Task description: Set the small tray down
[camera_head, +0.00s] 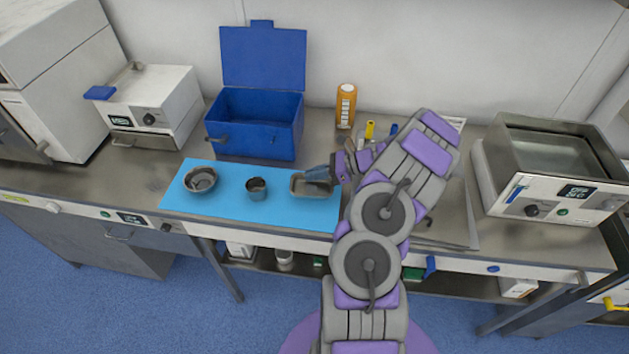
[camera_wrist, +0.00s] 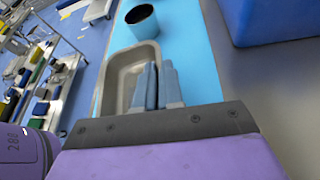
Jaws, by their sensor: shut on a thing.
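The small tray (camera_head: 298,185) is a shallow metal dish at the right end of the blue mat (camera_head: 225,194). It also shows in the wrist view (camera_wrist: 118,78), right under my fingers. My gripper (camera_head: 318,175) reaches in from the right. In the wrist view my gripper (camera_wrist: 158,85) has its two blue-grey fingers close together at the tray's near right side, shut on the tray. The tray looks level and lies on or just above the mat; I cannot tell which. The fingers hide part of its rim.
An open blue box (camera_head: 253,125) stands behind. An orange bottle (camera_head: 346,106) is at the back. A bath-like device (camera_head: 549,175) stands on the right.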

